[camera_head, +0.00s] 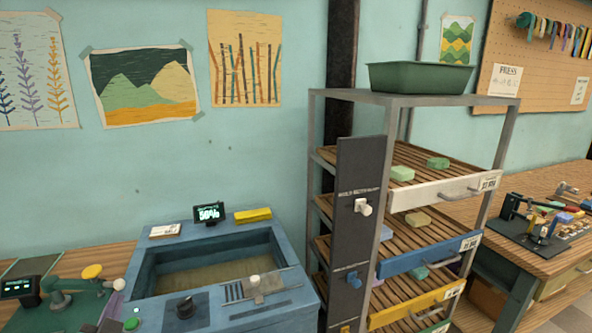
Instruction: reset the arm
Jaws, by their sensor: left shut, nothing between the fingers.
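My left gripper (114,309) shows only in small part at the bottom left edge, in front of the blue basin's left side. It is shut and looks empty. Most of my left arm is out of the picture. My right gripper is not in view.
A blue basin (146,276) stands on the wooden bench, with a display (208,213) and a yellow block (253,215) on its back rim. A metal rack (480,101) holds slatted shelves with soap bars (402,173) and a green tub (420,77) on top. A wooden table (545,180) is at right.

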